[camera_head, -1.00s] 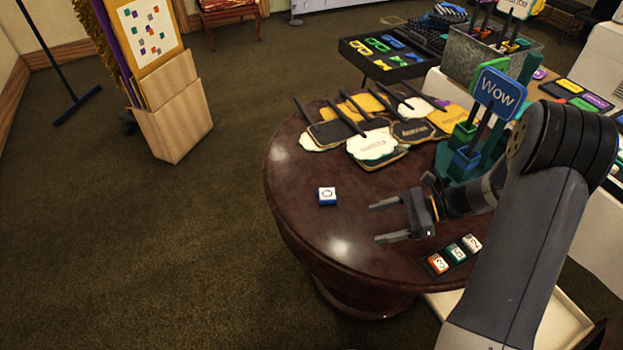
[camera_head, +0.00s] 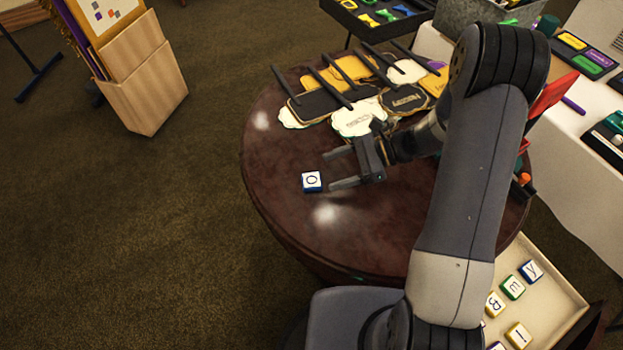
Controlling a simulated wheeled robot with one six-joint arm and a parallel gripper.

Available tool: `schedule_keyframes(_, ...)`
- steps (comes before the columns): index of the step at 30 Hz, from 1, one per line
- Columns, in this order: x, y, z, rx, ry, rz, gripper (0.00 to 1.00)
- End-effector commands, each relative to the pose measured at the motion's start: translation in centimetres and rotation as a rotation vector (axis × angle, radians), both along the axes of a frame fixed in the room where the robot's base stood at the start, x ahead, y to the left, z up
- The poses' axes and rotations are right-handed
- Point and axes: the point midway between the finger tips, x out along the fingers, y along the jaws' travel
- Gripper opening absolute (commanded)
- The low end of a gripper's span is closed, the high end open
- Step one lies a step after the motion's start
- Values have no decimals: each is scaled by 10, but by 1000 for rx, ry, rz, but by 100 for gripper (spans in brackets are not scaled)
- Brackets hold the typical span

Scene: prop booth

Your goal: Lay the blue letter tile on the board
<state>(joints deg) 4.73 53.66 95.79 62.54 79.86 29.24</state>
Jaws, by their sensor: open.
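The blue letter tile (camera_head: 312,181) has a white top with a dark round letter and blue sides. It lies flat on the left part of the round dark table (camera_head: 285,225). My gripper (camera_head: 329,171) is open and empty, its two fingers pointing left at the tile. The tile is just beyond the fingertips, closer to the lower finger; I cannot tell whether they touch. The small dark board with several tiles, seen earlier at the table's near right, is now hidden behind my arm.
Paddle-shaped signs with dark handles (camera_head: 360,118) lie at the table's back. A cream tray (camera_head: 552,290) with several letter tiles is at the lower right. A wooden box (camera_head: 150,85) stands on the floor at left. The table's left and front are clear.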

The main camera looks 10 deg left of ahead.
Motion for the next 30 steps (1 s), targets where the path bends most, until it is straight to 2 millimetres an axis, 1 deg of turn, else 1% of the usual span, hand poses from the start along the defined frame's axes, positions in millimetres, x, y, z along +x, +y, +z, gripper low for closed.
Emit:
schedule_keyframes(4, -6, 11, -6, 0, 2, 1, 69)
schedule_keyframes(9, -15, 34, -17, 0, 1, 4, 69)
schedule_keyframes(12, -17, 43, -21, -1, 0, 2, 69)
schedule_keyframes(20, -17, 46, -22, -1, -1, -1, 69)
schedule_keyframes(21, -17, 46, -22, -1, -1, -1, 68)
schedule_keyframes(23, -17, 46, -22, -1, -1, -1, 63)
schedule_keyframes(30, -17, 46, -22, -1, -1, -1, 44)
